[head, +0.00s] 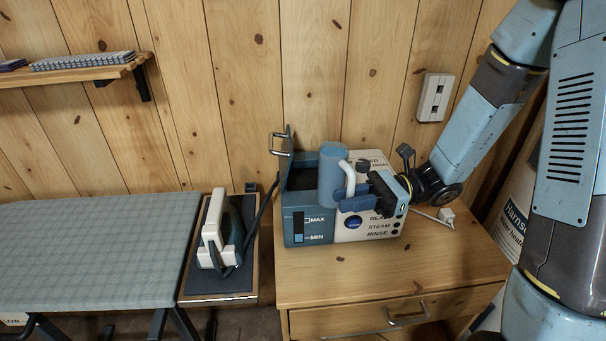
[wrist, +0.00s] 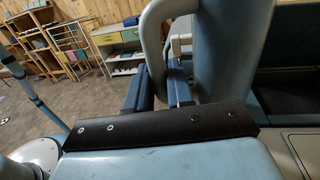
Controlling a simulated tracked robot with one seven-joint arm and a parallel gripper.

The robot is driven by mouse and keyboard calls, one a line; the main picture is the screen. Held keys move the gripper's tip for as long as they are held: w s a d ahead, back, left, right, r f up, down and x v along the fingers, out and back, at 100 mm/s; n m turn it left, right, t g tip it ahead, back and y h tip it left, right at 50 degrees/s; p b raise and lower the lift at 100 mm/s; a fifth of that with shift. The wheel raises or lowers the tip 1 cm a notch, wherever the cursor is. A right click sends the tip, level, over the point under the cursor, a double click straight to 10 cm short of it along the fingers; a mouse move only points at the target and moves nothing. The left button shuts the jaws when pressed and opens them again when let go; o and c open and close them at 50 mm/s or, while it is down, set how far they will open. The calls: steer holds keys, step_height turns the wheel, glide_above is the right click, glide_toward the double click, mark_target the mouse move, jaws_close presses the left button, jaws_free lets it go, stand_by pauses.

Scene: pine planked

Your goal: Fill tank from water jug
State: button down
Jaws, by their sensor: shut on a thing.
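The water jug (head: 330,172) is a blue cylinder with a pale handle (head: 348,178). It stands about upright in front of or over the right edge of the tank opening; I cannot tell if it touches the station. My gripper (head: 352,200) reaches in from the right and is shut on the jug's handle. In the wrist view the jug (wrist: 222,45) and handle (wrist: 153,40) rise beyond the gripper fingers (wrist: 163,92). The tank (head: 297,222) is the blue left part of the steam station, with MAX and MIN marks. Its lid (head: 287,155) is up. The water level inside is not visible.
The station's white panel (head: 380,226) has a knob and buttons. It stands on a wooden cabinet (head: 440,262). An iron (head: 218,240) rests on a stand at left, beside an ironing board (head: 90,250). A wall socket (head: 434,97) is behind.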

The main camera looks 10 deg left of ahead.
mark_target(343, 170)
steer(key=shift+w+r, duration=0.1)
steer(key=shift+r, duration=0.05)
steer(key=shift+w+a+r+m, duration=0.1)
steer(key=shift+w+r+m, duration=0.05)
steer(key=shift+r+m, duration=0.4)
steer(key=shift+w+a+r+m, duration=0.1)
steer(key=shift+r+m, duration=0.35)
steer(key=shift+m, duration=0.2)
steer(key=shift+w+a+r+m+h+p, duration=0.25)
steer(key=shift+w+m, duration=0.1)
steer(key=shift+m, duration=0.4)
steer(key=shift+w+a+r+m+h+p, duration=0.15)
steer(key=shift+w+a+m+p, duration=0.15)
steer(key=shift+m, duration=0.45)
steer(key=shift+w+a+r+m, duration=0.1)
steer(key=shift+w+r+m, duration=0.15)
steer(key=shift+r+m, duration=0.1)
steer(key=shift+w+a+r+m+p, duration=0.15)
steer(key=shift+w+r+m+p, duration=0.15)
steer(key=shift+r, duration=0.1)
steer(key=shift+w+a+r+h, duration=0.1)
steer(key=shift+a+r+h, duration=0.05)
steer(key=shift+r+h, duration=0.15)
steer(key=shift+m, duration=0.25)
steer(key=shift+w+a+r+m+p, duration=0.2)
steer(key=shift+w+m+p, duration=0.05)
steer(key=shift+m+p, duration=0.45)
steer(key=shift+w+a+f+m+h+p, duration=0.2)
steer(key=shift+f+m+h+p, duration=0.25)
steer(key=shift+m, duration=0.25)
